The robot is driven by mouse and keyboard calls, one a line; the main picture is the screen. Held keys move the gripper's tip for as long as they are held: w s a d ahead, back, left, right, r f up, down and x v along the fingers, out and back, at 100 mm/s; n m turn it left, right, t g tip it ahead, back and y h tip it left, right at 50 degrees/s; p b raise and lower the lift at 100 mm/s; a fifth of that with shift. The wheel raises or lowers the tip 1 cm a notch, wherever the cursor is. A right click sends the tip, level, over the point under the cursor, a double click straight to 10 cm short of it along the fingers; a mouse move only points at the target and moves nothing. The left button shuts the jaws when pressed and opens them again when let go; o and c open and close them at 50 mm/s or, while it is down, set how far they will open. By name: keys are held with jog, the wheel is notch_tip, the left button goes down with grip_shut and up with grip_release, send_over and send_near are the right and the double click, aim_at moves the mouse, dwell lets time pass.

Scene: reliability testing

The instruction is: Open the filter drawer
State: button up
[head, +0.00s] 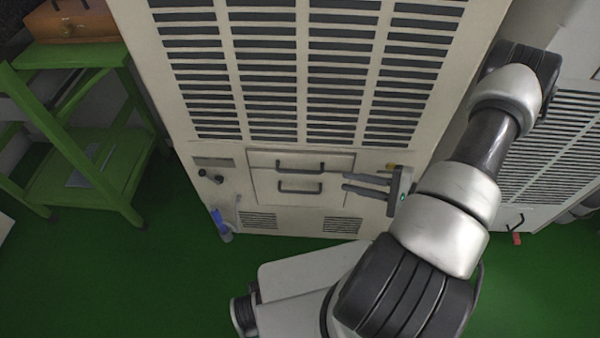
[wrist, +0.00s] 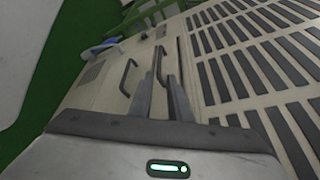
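The beige cabinet has a panel with two drawer fronts near its base. The upper front has a dark bar handle (head: 300,167), also in the wrist view (wrist: 160,65). The lower front has a similar handle (head: 300,187), seen in the wrist view (wrist: 128,76). No label shows which is the filter drawer.
Slatted vents (head: 310,70) cover the cabinet above the drawers. Dark knobs (head: 211,177) sit left of them. A green shelf cart (head: 85,150) is at left. The green floor (head: 180,280) is clear in front.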

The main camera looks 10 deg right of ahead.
aim_at(304, 172)
jog(key=b+x, duration=0.1)
jog(key=x, duration=1.5)
jog(key=shift+a+b, duration=0.15)
jog(key=shift+b, duration=0.2)
jog(key=shift+s, duration=0.1)
grip_shut()
